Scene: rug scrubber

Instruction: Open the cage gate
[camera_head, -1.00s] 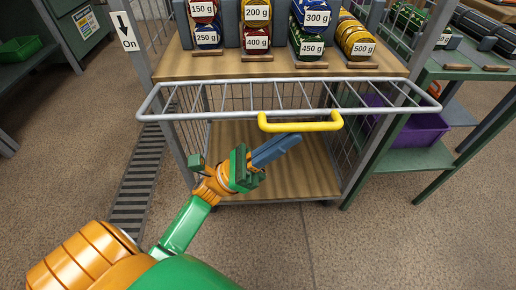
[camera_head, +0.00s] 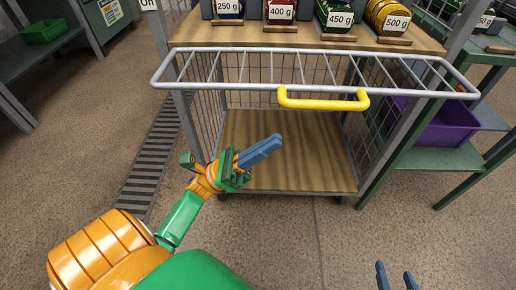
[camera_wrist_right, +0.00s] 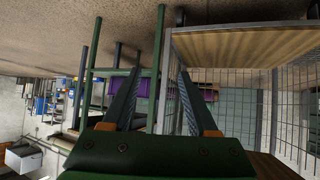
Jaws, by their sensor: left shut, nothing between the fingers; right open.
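The cage gate (camera_head: 240,73) is a grey wire-frame panel at the front of the cage trolley, seen at a steep angle from above. A yellow handle (camera_head: 322,103) is fixed on its near edge. My left gripper (camera_head: 278,141) is shut and empty, below and to the left of the yellow handle, apart from it in the picture. My right gripper (camera_head: 396,274) shows only its two fingertips at the bottom edge of the head view, spread apart and empty. In the right wrist view its fingers (camera_wrist_right: 155,100) are open, with mesh bars of the cage at the right.
The trolley's upper wooden shelf (camera_head: 300,38) carries several labelled weights. Its lower wooden shelf (camera_head: 290,165) is bare. A green table with a purple bin (camera_head: 447,125) stands at the right, and a green tray (camera_head: 43,31) sits at the far left. A floor grate (camera_head: 150,155) lies left of the trolley.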

